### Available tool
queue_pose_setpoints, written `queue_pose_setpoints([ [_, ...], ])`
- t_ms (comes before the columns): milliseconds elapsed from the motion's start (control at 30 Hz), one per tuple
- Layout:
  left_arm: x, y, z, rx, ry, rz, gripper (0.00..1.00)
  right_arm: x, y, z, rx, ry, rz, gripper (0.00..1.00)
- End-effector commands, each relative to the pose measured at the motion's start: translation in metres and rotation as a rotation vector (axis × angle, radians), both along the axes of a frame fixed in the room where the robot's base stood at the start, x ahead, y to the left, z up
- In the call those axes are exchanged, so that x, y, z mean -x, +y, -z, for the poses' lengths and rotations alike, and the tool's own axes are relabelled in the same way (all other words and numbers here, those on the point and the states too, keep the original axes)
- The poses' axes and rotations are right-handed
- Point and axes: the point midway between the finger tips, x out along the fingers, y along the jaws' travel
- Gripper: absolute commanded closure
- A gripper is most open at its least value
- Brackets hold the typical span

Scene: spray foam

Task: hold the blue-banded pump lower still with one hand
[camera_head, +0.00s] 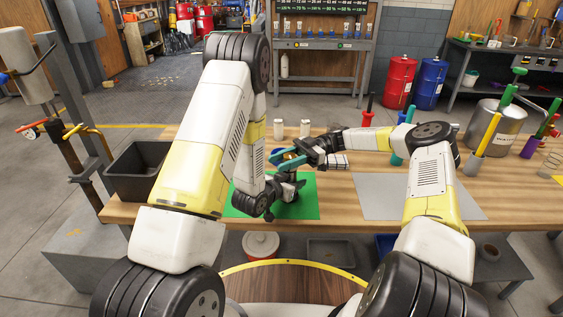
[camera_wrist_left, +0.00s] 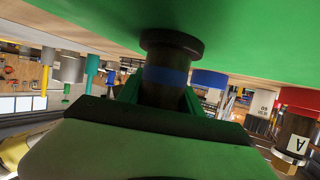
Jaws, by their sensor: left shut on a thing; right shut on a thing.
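The blue-banded pump lower (camera_wrist_left: 166,77) is a dark cylinder with a blue band and a wide black foot at the green mat (camera_head: 308,206). The wrist picture is upside down, with the mat (camera_wrist_left: 70,20) along its top. My left gripper (camera_head: 284,190) is low over the mat, its green fingers shut around the pump lower. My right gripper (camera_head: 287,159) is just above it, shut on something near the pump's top. A yellow piece shows there, but the fingers hide most of what it holds.
A black bin (camera_head: 140,170) stands at the table's left. A grey mat (camera_head: 385,197) lies to the right, partly under my right arm. A steel pot (camera_head: 495,127) and upright coloured tools stand at the right.

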Motion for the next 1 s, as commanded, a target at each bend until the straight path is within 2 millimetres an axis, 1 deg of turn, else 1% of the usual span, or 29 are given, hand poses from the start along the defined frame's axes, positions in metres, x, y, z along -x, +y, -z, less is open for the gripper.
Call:
queue_pose_setpoints([
  [167,0.0000,-0.0006,-0.0004,0.001,-0.001,0.001,1.00,-0.0006,-0.0004,-0.0002,-0.001,0.001,0.040,1.00],
  [400,0.0001,-0.0007,-0.0004,0.001,-0.001,0.001,1.00,-0.0049,0.0018,-0.0002,-0.001,0.002,0.216,1.00],
  [500,0.0001,-0.0007,-0.0004,0.001,-0.001,0.001,1.00,-0.0066,0.0029,0.0000,-0.001,0.002,0.263,1.00],
  [867,0.0001,-0.0007,-0.0004,0.000,-0.001,0.001,1.00,-0.0079,0.0041,0.0000,0.001,-0.001,0.284,1.00],
  [900,0.0001,-0.0007,-0.0004,0.000,-0.001,0.001,1.00,-0.0079,0.0041,0.0000,0.001,-0.001,0.283,0.57],
  [1000,0.0001,-0.0007,-0.0004,0.001,-0.001,0.001,1.00,-0.0078,0.0040,0.0000,0.001,-0.001,0.283,0.41],
])
